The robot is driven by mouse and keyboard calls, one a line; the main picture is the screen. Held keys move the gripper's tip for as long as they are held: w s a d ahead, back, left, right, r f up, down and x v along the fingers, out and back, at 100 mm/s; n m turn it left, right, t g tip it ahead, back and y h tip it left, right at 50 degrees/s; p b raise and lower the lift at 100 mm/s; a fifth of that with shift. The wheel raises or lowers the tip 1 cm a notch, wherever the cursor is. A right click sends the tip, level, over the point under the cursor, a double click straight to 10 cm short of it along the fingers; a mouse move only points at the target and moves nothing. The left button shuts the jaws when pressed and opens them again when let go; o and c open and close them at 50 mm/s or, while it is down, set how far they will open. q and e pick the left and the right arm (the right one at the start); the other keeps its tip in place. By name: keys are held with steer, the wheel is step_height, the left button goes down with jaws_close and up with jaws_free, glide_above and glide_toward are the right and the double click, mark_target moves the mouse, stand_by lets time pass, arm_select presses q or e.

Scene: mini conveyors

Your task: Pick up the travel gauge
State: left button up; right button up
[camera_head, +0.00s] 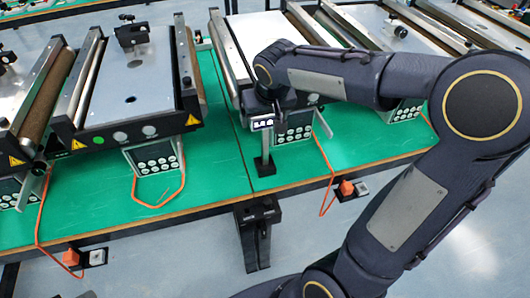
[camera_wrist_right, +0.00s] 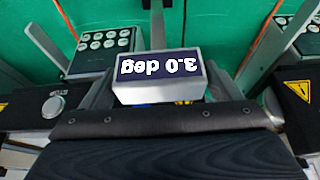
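In the right wrist view, the gauge (camera_wrist_right: 160,72) shows "3.0 deg" upside down. My right gripper (camera_head: 280,103) is at the gauge, mostly hidden by its own wrist in the head view. In the wrist view, its grey fingers lie close along both sides of the gauge. Whether they press on it cannot be told. My left gripper is not in view.
A mini conveyor (camera_head: 133,85) stands left of the gauge, with a keypad box (camera_head: 154,155) in front. Another conveyor (camera_head: 230,50) is behind the gauge. Orange cables (camera_head: 328,165) hang over the table's front edge. Green table (camera_head: 217,165) is bare left of the stand.

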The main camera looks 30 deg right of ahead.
steer(key=c, duration=1.7)
steer(key=shift+r, duration=0.1)
steer(key=shift+c, duration=0.2)
steer(key=shift+r, duration=0.1)
